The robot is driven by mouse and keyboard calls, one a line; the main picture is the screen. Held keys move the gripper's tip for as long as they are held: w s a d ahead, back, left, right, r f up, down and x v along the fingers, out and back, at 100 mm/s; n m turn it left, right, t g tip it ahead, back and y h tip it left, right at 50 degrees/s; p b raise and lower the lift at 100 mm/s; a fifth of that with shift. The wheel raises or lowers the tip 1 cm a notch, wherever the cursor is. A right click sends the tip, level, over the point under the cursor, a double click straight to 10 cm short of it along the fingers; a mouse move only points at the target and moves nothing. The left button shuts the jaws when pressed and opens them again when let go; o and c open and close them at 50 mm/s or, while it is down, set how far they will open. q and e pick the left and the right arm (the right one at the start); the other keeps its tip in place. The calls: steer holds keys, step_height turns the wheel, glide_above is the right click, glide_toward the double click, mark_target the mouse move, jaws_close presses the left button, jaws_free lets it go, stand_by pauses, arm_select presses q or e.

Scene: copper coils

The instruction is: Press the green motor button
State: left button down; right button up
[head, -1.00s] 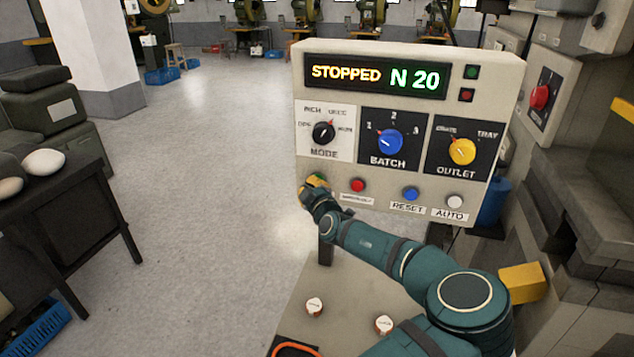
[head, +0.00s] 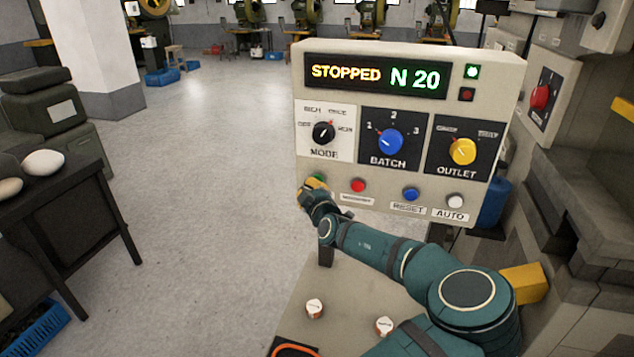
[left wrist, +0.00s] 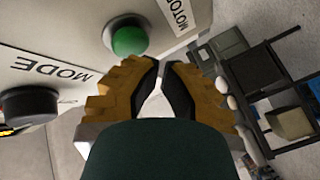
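The green motor button (head: 319,177) is at the lower left of the beige control panel (head: 308,168), partly hidden by my left gripper. In the left wrist view the green button (left wrist: 130,40) shows whole, beside a label reading "MOTO…". My left gripper (head: 311,189) is just in front of and below the button in the head view. Its yellow fingers (left wrist: 161,64) are shut with the tips together and nothing between them. In the wrist view the tips appear slightly apart from the button. The display (head: 375,76) reads "STOPPED N 20". My right gripper is not in view.
A red button (head: 358,185), a blue reset button (head: 410,194) and a white auto button (head: 455,201) sit along the same row. Mode (head: 323,132), batch (head: 390,142) and outlet (head: 462,151) knobs are above. Open floor lies left of the panel.

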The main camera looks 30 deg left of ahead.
arm_select(q)
steer(key=shift+s+d, duration=0.1)
steer(key=shift+s, duration=0.15)
steer(key=s, duration=0.2)
steer(key=s+d, duration=0.1)
steer(key=s, duration=0.2)
stand_by(0.5)
stand_by(0.7)
